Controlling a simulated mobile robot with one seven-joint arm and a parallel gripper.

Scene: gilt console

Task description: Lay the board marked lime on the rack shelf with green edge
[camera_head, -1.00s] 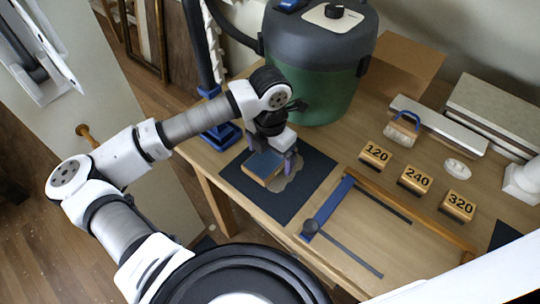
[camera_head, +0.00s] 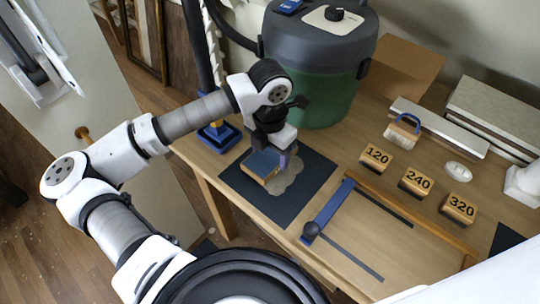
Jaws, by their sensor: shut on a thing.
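My gripper (camera_head: 276,155) is at the dark mat on the table, with its purple-grey fingers pointing down. The far finger and part of the block are hidden by the hand. I cannot make out a board marked lime or a rack shelf with a green edge in this view.
The dark mat (camera_head: 305,194) bears a pale irregular patch (camera_head: 287,178). A green canister (camera_head: 325,95) stands close behind my gripper. Blocks marked 120 (camera_head: 375,158), 240 (camera_head: 416,183) and 320 (camera_head: 459,208), a brush (camera_head: 402,132) and a blue-barred frame (camera_head: 328,209) lie to the right.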

